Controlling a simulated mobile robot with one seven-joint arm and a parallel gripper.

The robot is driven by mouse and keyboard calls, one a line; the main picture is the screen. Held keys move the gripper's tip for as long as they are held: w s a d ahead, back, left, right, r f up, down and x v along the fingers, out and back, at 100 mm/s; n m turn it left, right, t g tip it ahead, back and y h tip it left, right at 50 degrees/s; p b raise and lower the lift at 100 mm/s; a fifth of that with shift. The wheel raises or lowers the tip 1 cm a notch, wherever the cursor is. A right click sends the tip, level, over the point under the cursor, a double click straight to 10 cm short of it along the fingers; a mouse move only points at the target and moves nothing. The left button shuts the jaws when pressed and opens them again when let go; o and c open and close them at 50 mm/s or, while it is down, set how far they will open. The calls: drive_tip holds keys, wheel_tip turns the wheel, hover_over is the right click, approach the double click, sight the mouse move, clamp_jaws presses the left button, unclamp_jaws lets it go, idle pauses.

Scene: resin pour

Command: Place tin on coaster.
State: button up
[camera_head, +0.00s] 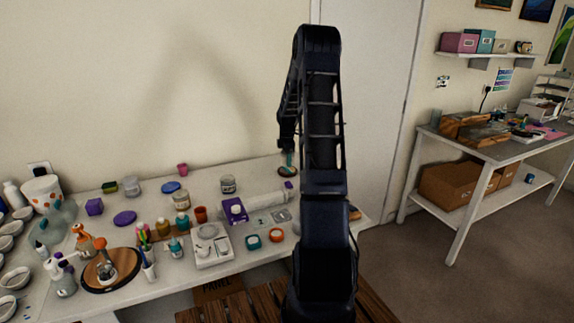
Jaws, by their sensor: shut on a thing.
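My gripper (287,147) points down at the far right end of the white worktable, partly hidden by my own arm. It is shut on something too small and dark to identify. A narrow teal thing (289,159) shows just below it, above a dark round piece (288,171) on the tabletop; whether they touch is unclear. Flat round discs that look like coasters are a blue one (171,187) and a purple one (125,218). Tin-like containers include a grey one (228,185), one farther left (132,187) and one in the middle (181,201).
The worktable (255,178) is crowded with cups, bottles and a white scale (210,246). A wall stands behind; a second table (480,150) is at right.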

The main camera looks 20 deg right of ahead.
drive_tip(key=shift+f, duration=1.45)
drive_tip(key=shift+f, duration=0.15)
drive_tip(key=o, duration=1.2)
